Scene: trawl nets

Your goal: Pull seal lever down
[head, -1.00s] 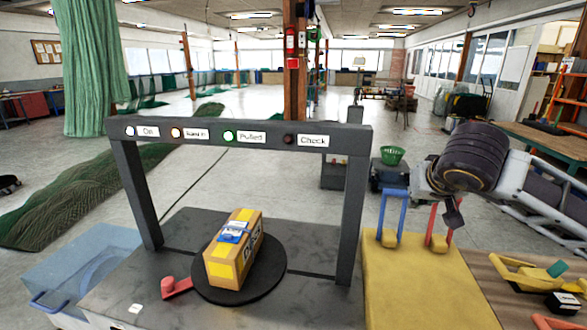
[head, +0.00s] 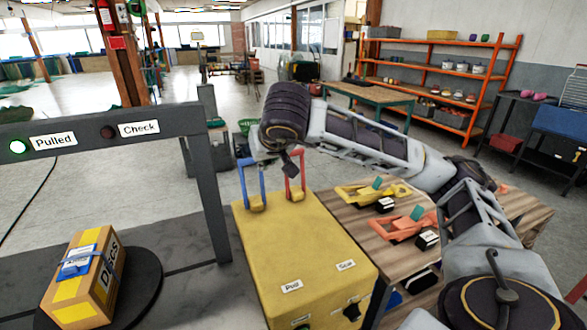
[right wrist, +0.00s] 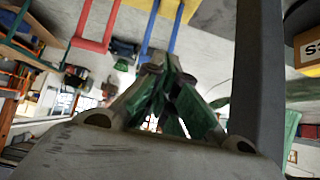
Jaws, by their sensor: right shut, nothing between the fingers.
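A yellow box (head: 262,238) carries a blue lever (head: 243,187) at left and a red lever (head: 302,170) at right, both upright. Its front labels read "Pull" (head: 292,286) at left and "Seal" (head: 346,265) at right. My right gripper (head: 292,164) is shut and empty, overlapping the red lever's top in the head view. In the right wrist view, its fingertips (right wrist: 168,66) overlap the blue lever (right wrist: 170,28), with the red lever (right wrist: 95,42) to the left. I cannot tell whether it touches a lever. My left gripper is out of view.
A carton (head: 88,270) lies on a black turntable (head: 148,285). Yellow and orange clamp-like tools (head: 403,228) lie on a wooden table at right.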

